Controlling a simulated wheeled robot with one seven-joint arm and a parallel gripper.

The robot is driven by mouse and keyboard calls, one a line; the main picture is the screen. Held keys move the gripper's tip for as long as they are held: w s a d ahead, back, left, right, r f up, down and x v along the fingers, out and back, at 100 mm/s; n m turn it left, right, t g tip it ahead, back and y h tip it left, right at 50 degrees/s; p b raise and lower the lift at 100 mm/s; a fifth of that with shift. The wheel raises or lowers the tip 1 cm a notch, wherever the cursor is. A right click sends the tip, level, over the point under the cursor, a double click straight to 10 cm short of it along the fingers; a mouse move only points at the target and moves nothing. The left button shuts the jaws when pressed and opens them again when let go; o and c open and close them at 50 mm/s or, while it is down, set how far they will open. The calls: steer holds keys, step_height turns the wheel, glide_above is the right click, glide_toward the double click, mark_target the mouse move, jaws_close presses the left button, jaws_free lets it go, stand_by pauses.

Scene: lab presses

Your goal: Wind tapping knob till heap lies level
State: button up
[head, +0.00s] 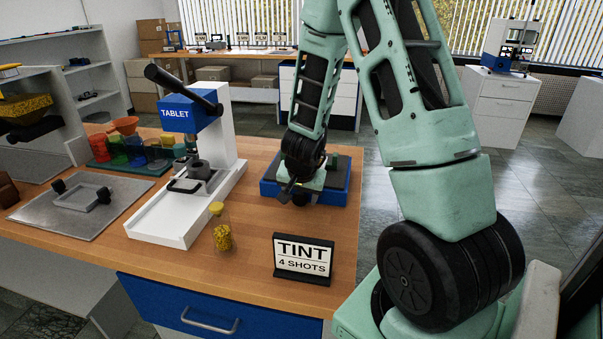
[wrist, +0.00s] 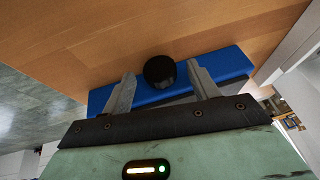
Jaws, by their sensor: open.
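A black round knob (wrist: 159,71) sits on the front of a blue-based unit (wrist: 228,64) in the wrist view. My gripper (wrist: 161,69) is open, with one finger on each side of the knob. Gaps show between fingers and knob, though I cannot tell exact contact. In the head view the blue unit (head: 341,198) stands on the wooden bench, with a dark top and a small green piece at its back. My gripper (head: 287,194) is low at its front left and hides part of it. The heap cannot be made out in either view.
A white press marked TABLET (head: 235,130) stands left of the unit. Coloured cups (head: 117,150) and a metal plate (head: 50,222) lie further left.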

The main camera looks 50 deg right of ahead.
steer(key=p+v, duration=0.9)
steer(key=v, duration=0.7)
steer(key=shift+d, duration=0.1)
steer(key=shift+c, duration=0.2)
